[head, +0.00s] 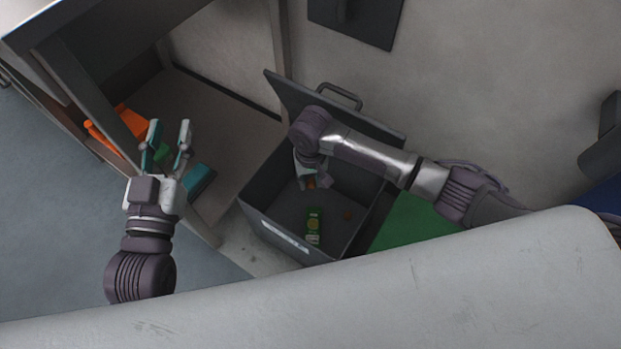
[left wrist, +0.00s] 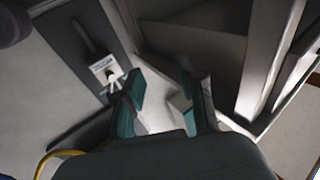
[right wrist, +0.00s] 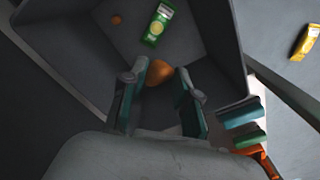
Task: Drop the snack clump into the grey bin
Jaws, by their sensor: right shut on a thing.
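The grey bin (head: 262,222) stands open in the head view, its lid (head: 290,98) leaning up at the back. My right gripper (head: 309,178) points down into the bin's opening. In the right wrist view it is shut on the orange-brown snack clump (right wrist: 162,76), held between the fingertips (right wrist: 160,84). In the head view the fingers mostly hide the clump. A green packet (head: 313,225) and a small orange-brown piece (head: 347,215) lie on the bin's floor. My left gripper (head: 170,133) is open and empty, left of the bin; its spread fingers show in the left wrist view (left wrist: 160,82).
Left of the bin is a grey frame (head: 80,85) with orange things (head: 130,120) and a teal piece (head: 198,180) near it. A green panel (head: 405,222) lies right of the bin. A yellow packet (right wrist: 305,42) lies outside the bin. A pale surface (head: 400,290) spans the foreground.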

